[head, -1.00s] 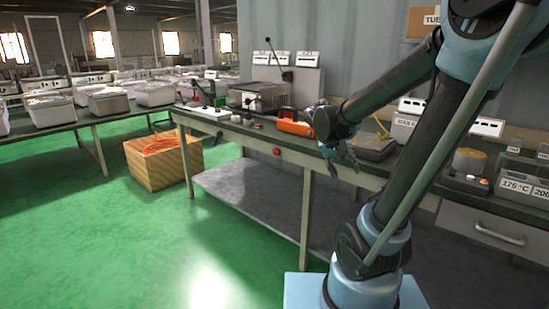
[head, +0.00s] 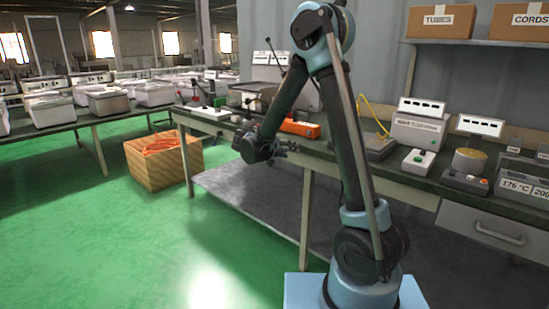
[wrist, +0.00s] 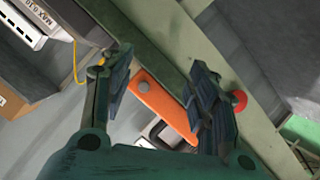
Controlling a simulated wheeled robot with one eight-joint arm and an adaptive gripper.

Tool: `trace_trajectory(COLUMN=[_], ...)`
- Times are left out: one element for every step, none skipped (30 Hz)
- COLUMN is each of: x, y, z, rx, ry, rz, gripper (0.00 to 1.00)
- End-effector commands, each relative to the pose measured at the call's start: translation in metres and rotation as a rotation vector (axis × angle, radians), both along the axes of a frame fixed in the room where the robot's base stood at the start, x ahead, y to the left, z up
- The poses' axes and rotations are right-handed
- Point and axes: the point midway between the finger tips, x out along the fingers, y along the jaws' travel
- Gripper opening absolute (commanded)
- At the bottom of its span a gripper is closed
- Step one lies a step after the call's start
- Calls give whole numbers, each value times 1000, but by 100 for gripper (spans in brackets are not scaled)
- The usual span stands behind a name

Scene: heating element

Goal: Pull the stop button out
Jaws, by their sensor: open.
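The red stop button (wrist: 239,101) shows in the wrist view on the pale green front rail of the workbench, just right of my right finger. In the head view my gripper covers the place on the rail where it sits. My gripper (wrist: 158,75) is open and empty, its two fingers spread wide over the bench edge. The button lies outside the gap between the fingers, and contact cannot be told. In the head view my gripper (head: 288,148) is at the front edge of the bench.
An orange object (head: 300,128) lies on the workbench behind my gripper and shows between the fingers in the wrist view (wrist: 165,112). A box with a green button (head: 418,161) stands farther right. A wooden crate (head: 165,163) stands on the floor left. The floor before the bench is clear.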

Motion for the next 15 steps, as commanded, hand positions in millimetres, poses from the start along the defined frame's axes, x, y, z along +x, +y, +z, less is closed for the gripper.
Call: trace_trajectory(x=[5, 7, 10, 11, 13, 14, 15, 14, 14, 14, 13, 13, 11, 10, 8], y=[18, 26, 39, 48, 56, 68, 77, 86, 98, 107, 115, 126, 133, 140, 148], z=[-7, -10, -14, -17, -21, -25, -29, -33, -38, -42, -47, -51, -55, -59, -63], rx=[-8, -14, -20, -24, -28, -33, -35, -38, -40, -42, -44, -45, -45, -46, -45], ry=[-33, -57, -88, -110, -135, -166, -190, -214, -246, -269, -293, -322, -343, -364, -388], rz=[10, 13, 19, 24, 27, 34, 38, 43, 50, 55, 62, 69, 75, 80, 86], gripper=[53, 53, 53, 53, 53, 53, 53, 53, 53, 53, 53, 53, 53, 53, 53])
